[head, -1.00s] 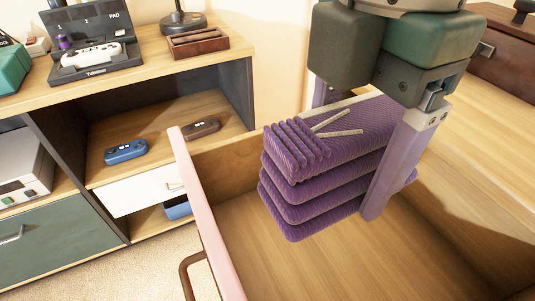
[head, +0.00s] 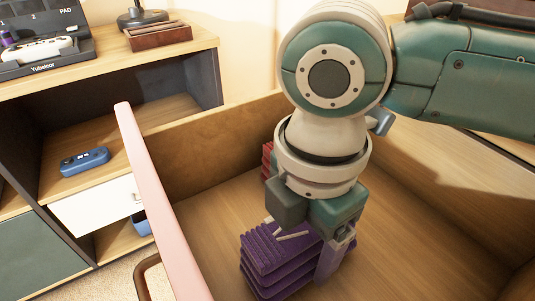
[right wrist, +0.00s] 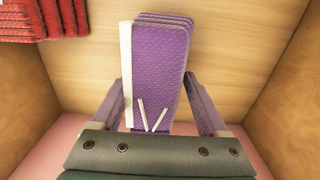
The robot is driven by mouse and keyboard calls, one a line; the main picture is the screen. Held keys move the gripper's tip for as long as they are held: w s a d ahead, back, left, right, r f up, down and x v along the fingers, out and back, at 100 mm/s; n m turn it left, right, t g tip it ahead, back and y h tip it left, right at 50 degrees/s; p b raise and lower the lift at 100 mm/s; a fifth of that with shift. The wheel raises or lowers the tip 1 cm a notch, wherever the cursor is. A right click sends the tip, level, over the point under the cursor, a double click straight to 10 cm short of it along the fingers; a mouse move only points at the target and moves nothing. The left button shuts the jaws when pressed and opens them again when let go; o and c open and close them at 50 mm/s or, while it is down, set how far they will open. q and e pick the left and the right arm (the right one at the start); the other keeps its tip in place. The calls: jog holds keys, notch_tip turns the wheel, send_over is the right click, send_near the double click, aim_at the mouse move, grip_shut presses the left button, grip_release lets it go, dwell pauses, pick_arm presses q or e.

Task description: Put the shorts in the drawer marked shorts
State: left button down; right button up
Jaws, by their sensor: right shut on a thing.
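The folded purple shorts (head: 268,250), with white drawstrings on top, are inside the open drawer (head: 150,185), close over its wooden floor. Whether they touch the floor is unclear. My right gripper (head: 300,238) is shut on them from both sides. In the right wrist view the shorts (right wrist: 160,60) lie between the two purple fingers of the gripper (right wrist: 158,100). The drawer has a pinkish front panel; no marking on it shows. My left gripper is out of view.
A folded red garment (right wrist: 35,20) lies in the drawer near its back; it is mostly hidden behind my arm in the head view (head: 267,158). Drawer floor (head: 215,205) is bare left of the shorts. A shelf unit (head: 90,125) with a blue device (head: 85,161) stands at left.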

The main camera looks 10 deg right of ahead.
aim_at(306, 227)
jog(key=shift+f, duration=0.85)
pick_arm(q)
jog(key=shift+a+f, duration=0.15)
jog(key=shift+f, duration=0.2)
pick_arm(e)
jog(key=shift+r, duration=0.1)
jog(key=o, duration=1.4)
notch_tip(306, 227, up, 12)
jog(key=p, duration=0.5)
jog(key=shift+f, duration=0.25)
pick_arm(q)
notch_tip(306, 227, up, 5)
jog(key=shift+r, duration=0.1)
pick_arm(e)
jog(key=shift+r, duration=0.3)
